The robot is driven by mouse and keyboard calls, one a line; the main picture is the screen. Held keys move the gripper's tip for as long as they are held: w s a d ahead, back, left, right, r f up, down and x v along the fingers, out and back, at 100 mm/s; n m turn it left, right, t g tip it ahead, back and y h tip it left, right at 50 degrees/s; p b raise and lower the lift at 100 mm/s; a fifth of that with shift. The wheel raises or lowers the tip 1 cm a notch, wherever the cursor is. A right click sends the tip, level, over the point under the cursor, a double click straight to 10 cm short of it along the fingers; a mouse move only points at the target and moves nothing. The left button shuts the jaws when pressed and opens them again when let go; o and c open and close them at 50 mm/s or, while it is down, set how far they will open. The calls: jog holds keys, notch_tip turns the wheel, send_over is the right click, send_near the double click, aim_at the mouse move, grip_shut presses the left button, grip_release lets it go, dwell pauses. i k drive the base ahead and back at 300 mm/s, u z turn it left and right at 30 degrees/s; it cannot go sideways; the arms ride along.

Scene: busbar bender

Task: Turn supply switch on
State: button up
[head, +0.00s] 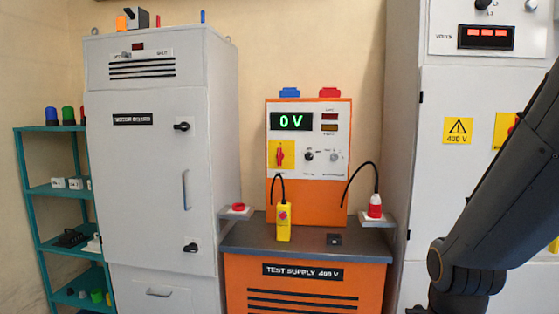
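The test supply is an orange unit (305,205) with a white front panel in the middle of the head view. Its supply switch (281,154) is a red rotary handle on a yellow plate at the panel's left, and the handle looks upright. The green display (291,121) above it reads 0 V. My gripper is out of view. Only dark links of my arm show at the right, well apart from the switch.
A yellow pendant (284,222) on a black cable stands below the switch. A red plug (375,206) is at right. A grey cabinet (150,190) stands left, with a teal shelf (50,190) beside it. My arm partly covers the right cabinet (440,190) and its red-and-yellow switch.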

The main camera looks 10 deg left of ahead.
aim_at(280, 155)
jog(key=u, duration=0.45)
jog(key=k, duration=0.55)
jog(key=u, duration=1.25)
jog(key=i, duration=1.25)
jog(key=z, duration=0.55)
jog(key=i, duration=0.65)
jog(key=z, duration=0.6)
